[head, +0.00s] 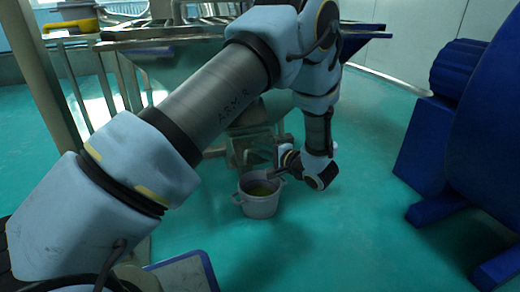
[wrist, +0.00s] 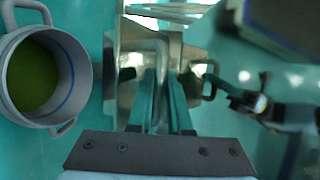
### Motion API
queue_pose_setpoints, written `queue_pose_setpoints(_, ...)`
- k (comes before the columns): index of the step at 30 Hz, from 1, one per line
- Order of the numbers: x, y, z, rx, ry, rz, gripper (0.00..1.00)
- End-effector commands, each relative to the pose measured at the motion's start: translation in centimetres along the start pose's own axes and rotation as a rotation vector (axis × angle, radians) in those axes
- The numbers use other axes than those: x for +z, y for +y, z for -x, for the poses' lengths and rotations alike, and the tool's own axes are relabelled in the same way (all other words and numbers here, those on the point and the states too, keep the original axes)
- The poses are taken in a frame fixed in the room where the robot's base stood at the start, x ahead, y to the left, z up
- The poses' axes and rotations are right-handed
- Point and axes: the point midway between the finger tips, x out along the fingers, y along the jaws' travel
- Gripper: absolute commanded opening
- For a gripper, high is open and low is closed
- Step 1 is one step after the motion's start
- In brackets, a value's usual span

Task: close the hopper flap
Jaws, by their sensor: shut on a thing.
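The hopper (head: 185,65) is a grey metal funnel behind my arm in the head view. Its lower outlet, with the metal flap (head: 250,148), is low in the middle, just above a grey pot. My gripper (head: 282,166) is at the right side of this outlet. In the wrist view, my gripper (wrist: 163,90) has its two narrow fingers close together on a shiny metal part, which looks like the flap's handle (wrist: 158,50). Fingers and shadow partly hide the flap, and I cannot tell how far open it is.
The grey pot (head: 260,204) with yellow-green contents stands on the floor below the outlet; it also shows at left in the wrist view (wrist: 82,75). A large blue machine (head: 470,130) stands at right. The green floor between is clear.

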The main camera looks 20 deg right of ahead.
Motion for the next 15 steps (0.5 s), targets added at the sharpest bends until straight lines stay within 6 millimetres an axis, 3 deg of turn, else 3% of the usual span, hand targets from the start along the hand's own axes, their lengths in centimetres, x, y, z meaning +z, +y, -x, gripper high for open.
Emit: queue_pose_setpoints(15,-0.11,0.82,-0.05,0.002,0.002,-0.003,0.0)
